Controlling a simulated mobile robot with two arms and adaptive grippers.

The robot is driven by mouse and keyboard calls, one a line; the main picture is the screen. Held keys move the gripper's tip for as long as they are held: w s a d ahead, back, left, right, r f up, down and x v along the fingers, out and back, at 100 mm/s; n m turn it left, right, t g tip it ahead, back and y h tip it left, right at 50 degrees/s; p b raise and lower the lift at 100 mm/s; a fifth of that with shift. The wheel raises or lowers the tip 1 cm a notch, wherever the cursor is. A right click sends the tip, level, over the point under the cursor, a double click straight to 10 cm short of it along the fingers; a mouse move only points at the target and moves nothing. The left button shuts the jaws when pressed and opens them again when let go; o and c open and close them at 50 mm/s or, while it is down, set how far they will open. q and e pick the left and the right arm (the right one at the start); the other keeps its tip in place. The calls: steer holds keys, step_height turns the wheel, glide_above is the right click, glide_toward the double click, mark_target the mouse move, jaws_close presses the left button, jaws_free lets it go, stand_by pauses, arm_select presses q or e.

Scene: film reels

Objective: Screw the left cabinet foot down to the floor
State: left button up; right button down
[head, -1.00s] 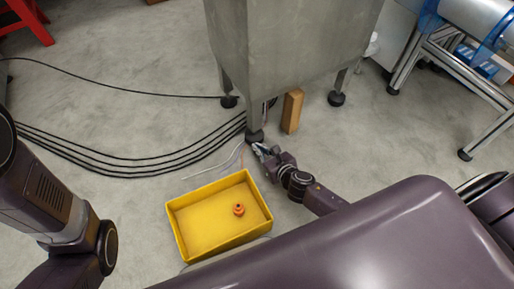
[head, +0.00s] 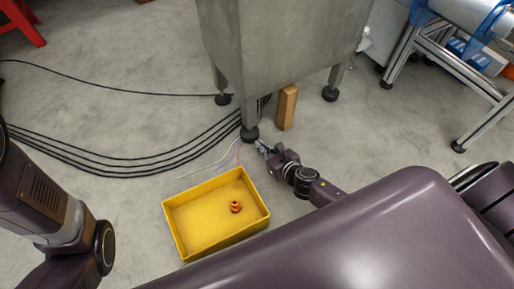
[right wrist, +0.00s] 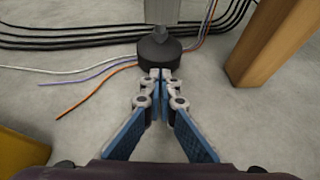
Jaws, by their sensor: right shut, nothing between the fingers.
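The grey metal cabinet (head: 280,50) stands on legs with black round feet. The near foot (head: 249,134) is at the front corner, and two others (head: 222,99) (head: 330,94) are farther back. My right gripper (head: 260,146) is at the lower right of the near foot. In the right wrist view the shut, empty fingertips (right wrist: 161,73) are at the near edge of that foot's black disc (right wrist: 158,50). I cannot tell whether they touch it, or whether a thin gap lies under the disc. My left arm shows at the left, its gripper out of view.
A wooden block (head: 287,107) stands right of the near foot. A yellow tray (head: 178,228) holding an orange part (head: 235,207) is on the floor in front. Black cables (head: 120,158) run left, with thin coloured wires (right wrist: 95,97) beside the foot. A metal-framed stand (head: 455,85) is at right.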

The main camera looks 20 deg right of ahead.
steer(key=shift+w+d, duration=0.25)
steer(key=shift+d, duration=0.55)
steer(key=shift+w, duration=0.15)
steer(key=shift+w+a, duration=0.35)
steer(key=shift+w, duration=0.1)
steer(key=shift+a, duration=0.6)
steer(key=shift+s, duration=1.6)
steer(key=shift+d, duration=0.1)
steer(key=shift+s, duration=0.1)
